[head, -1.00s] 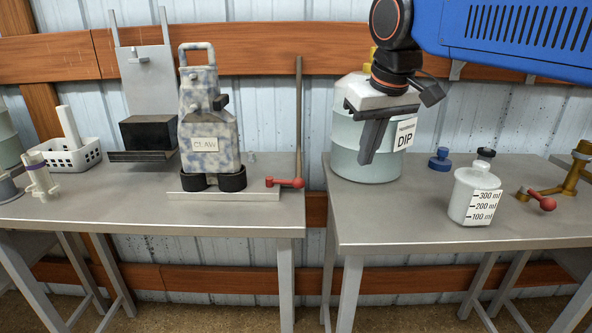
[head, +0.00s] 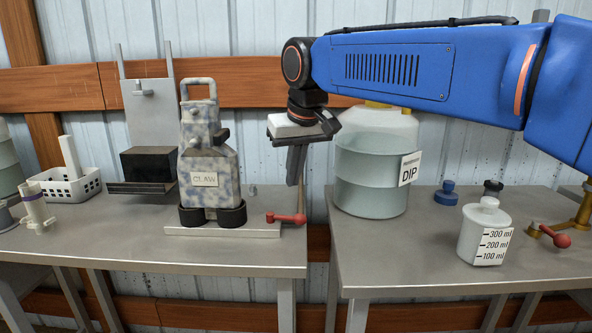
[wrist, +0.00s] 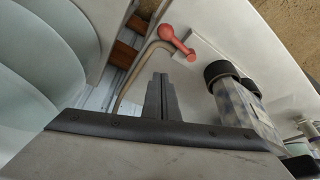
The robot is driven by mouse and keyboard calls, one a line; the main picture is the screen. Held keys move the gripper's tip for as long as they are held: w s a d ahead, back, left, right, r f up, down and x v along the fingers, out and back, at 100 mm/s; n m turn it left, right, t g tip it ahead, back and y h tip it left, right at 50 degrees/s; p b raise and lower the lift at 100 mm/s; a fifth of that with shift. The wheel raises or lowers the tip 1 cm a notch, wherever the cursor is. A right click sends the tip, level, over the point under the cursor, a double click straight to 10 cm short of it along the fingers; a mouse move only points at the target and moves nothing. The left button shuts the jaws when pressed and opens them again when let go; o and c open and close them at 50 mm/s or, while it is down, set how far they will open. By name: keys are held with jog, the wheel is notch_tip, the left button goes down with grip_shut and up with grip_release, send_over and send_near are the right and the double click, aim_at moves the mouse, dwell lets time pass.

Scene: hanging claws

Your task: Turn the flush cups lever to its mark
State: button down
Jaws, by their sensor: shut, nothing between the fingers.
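The red lever (head: 286,218) sticks out at the right end of the pale base plate under the CLAW unit (head: 208,160), ending in a round knob. It also shows in the wrist view (wrist: 177,42), ahead of the fingers. Two black cups (head: 212,215) stand at the bottom of the CLAW unit, left of the lever. I cannot make out a mark for the lever. My gripper (head: 295,180) is shut and empty, pointing down above the lever and apart from it. Its closed fingers show in the wrist view (wrist: 160,98).
A large DIP container (head: 375,165) stands right of my gripper on the right table. A measuring bottle (head: 485,232) and a second red-knobbed lever (head: 556,238) on a brass fitting are further right. A gap separates the tables. A white basket (head: 75,187) sits at left.

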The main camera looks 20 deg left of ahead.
aim_at(287, 218)
jog(key=x, duration=0.6)
jog(key=shift+f, duration=0.15)
jog(key=shift+s+d, duration=0.7)
jog(key=shift+s, duration=0.2)
jog(key=shift+s+d+f, duration=0.3)
jog(key=shift+s+d, duration=0.2)
jog(key=shift+s, duration=0.15)
